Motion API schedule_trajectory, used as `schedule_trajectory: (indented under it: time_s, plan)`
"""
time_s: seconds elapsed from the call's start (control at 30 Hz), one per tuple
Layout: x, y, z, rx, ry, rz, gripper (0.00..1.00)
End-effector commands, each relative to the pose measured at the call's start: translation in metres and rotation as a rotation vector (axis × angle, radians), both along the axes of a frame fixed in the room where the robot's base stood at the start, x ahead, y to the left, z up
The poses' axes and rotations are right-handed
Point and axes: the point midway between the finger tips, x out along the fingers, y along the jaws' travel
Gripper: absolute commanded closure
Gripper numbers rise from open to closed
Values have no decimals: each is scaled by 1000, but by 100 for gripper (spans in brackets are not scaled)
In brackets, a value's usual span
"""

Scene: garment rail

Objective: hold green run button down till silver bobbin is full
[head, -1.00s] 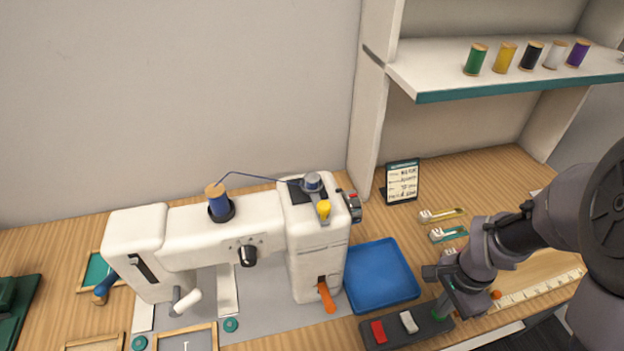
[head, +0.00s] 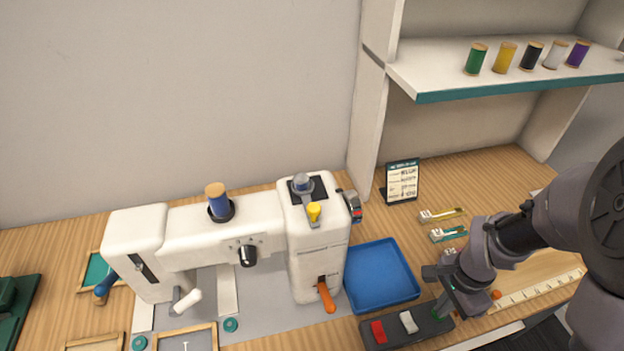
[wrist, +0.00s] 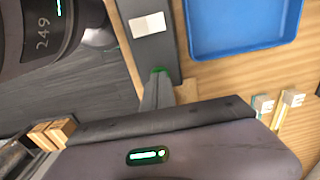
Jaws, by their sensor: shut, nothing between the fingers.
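The white sewing machine (head: 225,225) stands on the bench with a blue thread spool (head: 218,201) on top. The silver bobbin (head: 301,183) sits on the winder at the machine's right end, beside a yellow lever (head: 314,211). No thread shows between spool and bobbin. How full the bobbin is, I cannot tell at this size. My gripper (head: 439,305) is shut and empty, pointing down at the right end of the dark button panel (head: 378,346). In the wrist view its tip (wrist: 157,92) is over the green button (wrist: 158,70), mostly hiding it; contact looks likely but is not certain.
A blue tray (head: 380,276) lies behind the panel. An orange lever (head: 326,297) juts from the machine. A card (head: 402,181) and a shelf of spools (head: 500,75) are behind.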

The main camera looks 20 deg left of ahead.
Motion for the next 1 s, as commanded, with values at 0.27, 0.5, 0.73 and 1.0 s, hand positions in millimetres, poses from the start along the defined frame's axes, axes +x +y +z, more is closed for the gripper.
schedule_trajectory:
  time_s: [0.27, 0.5, 0.73, 1.0]
  plan:
    - [0, 0, 14, -1, 1, 0, 100]
    - [0, 0, 67, 0, 0, 0, 100]
    - [0, 0, 104, 0, 0, 0, 100]
    - [0, 0, 100, 0, 0, 0, 100]
